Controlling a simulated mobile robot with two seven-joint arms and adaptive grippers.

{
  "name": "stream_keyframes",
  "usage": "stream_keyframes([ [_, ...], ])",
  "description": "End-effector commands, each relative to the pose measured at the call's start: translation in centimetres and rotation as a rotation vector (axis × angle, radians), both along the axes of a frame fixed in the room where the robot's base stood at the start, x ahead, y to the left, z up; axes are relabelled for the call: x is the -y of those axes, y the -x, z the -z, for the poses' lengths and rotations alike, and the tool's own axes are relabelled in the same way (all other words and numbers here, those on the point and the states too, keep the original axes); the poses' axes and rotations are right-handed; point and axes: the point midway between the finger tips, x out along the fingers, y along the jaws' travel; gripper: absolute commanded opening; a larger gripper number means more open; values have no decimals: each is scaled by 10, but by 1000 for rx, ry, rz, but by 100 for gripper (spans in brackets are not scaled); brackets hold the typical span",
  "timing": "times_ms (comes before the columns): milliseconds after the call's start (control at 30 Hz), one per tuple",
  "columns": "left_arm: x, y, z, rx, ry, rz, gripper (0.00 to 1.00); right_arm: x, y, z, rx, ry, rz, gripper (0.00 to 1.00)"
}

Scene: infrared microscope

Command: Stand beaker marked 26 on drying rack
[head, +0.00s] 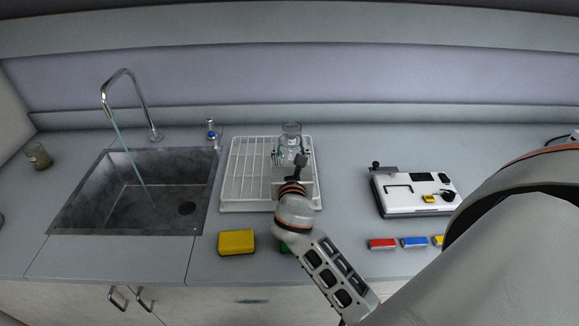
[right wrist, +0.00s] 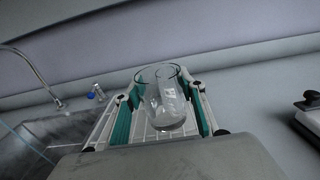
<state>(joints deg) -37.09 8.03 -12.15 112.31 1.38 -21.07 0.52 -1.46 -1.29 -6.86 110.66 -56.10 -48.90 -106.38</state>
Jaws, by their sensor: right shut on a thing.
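A clear glass beaker (head: 291,131) is between the fingers of my right gripper (head: 292,157). In the right wrist view the beaker (right wrist: 163,98) sits between the two teal-padded fingers (right wrist: 165,118), which are shut on it. It looks upright; no number is legible on it. The white wire drying rack (head: 247,172) lies on the counter right of the sink, and the gripper and beaker are over its right part. I cannot tell whether the beaker's base touches the rack. My left gripper is not in view.
The sink (head: 88,205) with a running tap (head: 148,112) is left of the rack. A beaker with murky contents (head: 38,156) stands at far left. A yellow sponge (head: 237,242) lies in front of the rack. A white instrument (head: 411,192) and coloured blocks (head: 414,242) are at right.

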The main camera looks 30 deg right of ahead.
Motion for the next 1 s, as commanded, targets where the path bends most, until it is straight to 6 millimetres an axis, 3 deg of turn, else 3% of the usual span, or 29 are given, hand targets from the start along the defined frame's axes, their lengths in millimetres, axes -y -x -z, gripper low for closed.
stream_keyframes([
  [467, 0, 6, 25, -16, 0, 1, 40, 0, 0, 54, -2, 0, 0, 18],
  [933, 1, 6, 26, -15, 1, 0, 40, 0, 0, 59, 1, -1, 0, 18],
  [967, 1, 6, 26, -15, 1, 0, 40, 0, 0, 58, 1, -1, 0, 48],
  [1000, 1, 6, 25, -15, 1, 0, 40, 0, 0, 58, 1, -1, 0, 57],
])
